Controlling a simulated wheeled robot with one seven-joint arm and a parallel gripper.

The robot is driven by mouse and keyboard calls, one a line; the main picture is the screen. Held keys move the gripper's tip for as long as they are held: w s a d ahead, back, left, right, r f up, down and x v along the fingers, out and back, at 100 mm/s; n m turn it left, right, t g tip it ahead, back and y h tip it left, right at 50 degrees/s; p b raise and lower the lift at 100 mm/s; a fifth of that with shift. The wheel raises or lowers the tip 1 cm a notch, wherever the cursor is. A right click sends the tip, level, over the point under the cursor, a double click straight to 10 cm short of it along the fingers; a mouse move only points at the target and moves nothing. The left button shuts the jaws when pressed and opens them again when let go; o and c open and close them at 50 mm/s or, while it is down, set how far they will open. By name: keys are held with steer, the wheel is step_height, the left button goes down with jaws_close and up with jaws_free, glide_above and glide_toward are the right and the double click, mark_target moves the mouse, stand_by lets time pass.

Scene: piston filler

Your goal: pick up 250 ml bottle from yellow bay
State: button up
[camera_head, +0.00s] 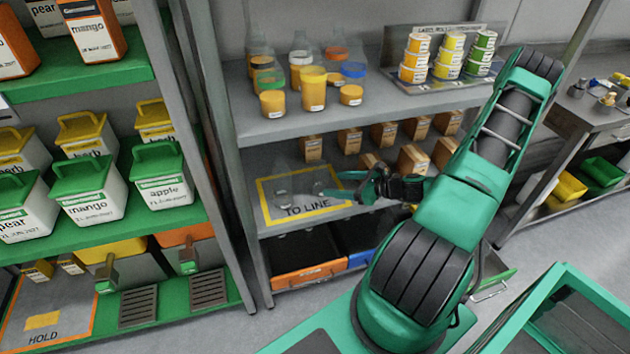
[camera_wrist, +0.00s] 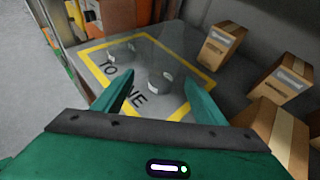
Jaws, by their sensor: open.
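The yellow bay is a yellow-outlined area (camera_head: 263,205) marked TO LINE on the middle shelf; its outline also shows in the wrist view (camera_wrist: 98,46). Clear, nearly invisible bottles with small pale labels stand in it. One bottle (camera_head: 282,191) is toward the left of the bay, and another (camera_head: 318,188) is near my fingertips. In the wrist view a clear bottle (camera_wrist: 160,83) shows between and just beyond my fingers, with others (camera_wrist: 120,50) farther off. Volumes on the labels are unreadable. My gripper (camera_head: 334,185) is open and empty at the bay's right side; its fingers also show in the wrist view (camera_wrist: 160,88).
Small cardboard boxes (camera_head: 412,160) stand right of and behind the bay, close to my gripper in the wrist view (camera_wrist: 272,130). A shelf with jars and bottles (camera_head: 312,92) is above. Orange (camera_head: 308,275) and blue bins lie below. A rack post (camera_head: 225,150) borders the left.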

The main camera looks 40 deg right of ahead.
mark_target(327, 182)
steer(key=shift+w+d+f+m, duration=0.15)
steer(key=shift+w+m, duration=0.2)
steer(key=shift+m, duration=0.05)
steer(key=x, duration=0.5)
steer(key=shift+w, duration=0.15)
steer(key=shift+r+x, duration=0.2)
steer(key=shift+x, duration=1.15)
steer(key=shift+r+x, duration=0.15)
steer(key=shift+x, duration=1.25)
steer(key=shift+w, duration=0.15)
steer(key=c, duration=1.1)
steer(key=shift+r, duration=0.1)
